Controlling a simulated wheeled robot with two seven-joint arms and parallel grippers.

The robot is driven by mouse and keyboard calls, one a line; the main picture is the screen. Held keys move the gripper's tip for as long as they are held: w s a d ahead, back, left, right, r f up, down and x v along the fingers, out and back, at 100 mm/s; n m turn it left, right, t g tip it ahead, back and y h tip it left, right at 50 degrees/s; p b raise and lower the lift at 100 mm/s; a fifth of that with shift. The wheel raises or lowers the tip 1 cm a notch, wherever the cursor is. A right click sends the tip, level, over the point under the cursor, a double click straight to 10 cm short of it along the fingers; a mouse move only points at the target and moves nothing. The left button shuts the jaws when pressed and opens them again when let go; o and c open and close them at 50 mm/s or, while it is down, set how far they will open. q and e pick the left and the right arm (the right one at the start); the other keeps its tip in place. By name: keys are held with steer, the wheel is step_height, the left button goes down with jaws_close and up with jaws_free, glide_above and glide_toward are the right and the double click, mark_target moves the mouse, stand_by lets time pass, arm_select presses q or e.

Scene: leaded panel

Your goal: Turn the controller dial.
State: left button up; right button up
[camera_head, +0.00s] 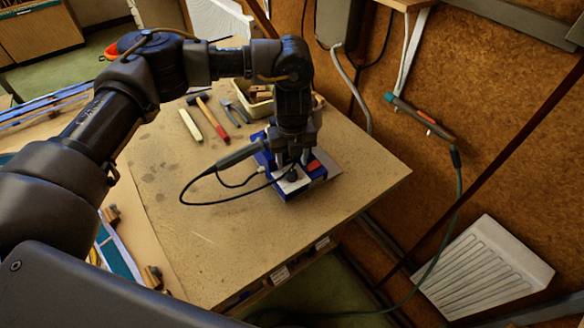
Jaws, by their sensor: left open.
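The controller (318,172) is a small blue box with a white front panel and a red part on its right side. It stands on the wooden workbench (370,160). A dark dial (291,176) shows on its white panel. My left gripper (293,160) points down over the controller, open, with its fingertips close to the dial. I cannot tell whether they touch it. The gripper and wrist hide the back of the box. A soldering iron with a black cable (238,156) lies against the controller's left side. My right gripper is not in view.
The cable loops across the bench at left. The bench's front and right areas are clear. A brown wall stands at right.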

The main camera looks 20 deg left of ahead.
mark_target(292, 172)
arm_select(q)
step_height(292, 172, up, 6)
steer(key=b, duration=0.1)
steer(key=shift+r, duration=0.25)
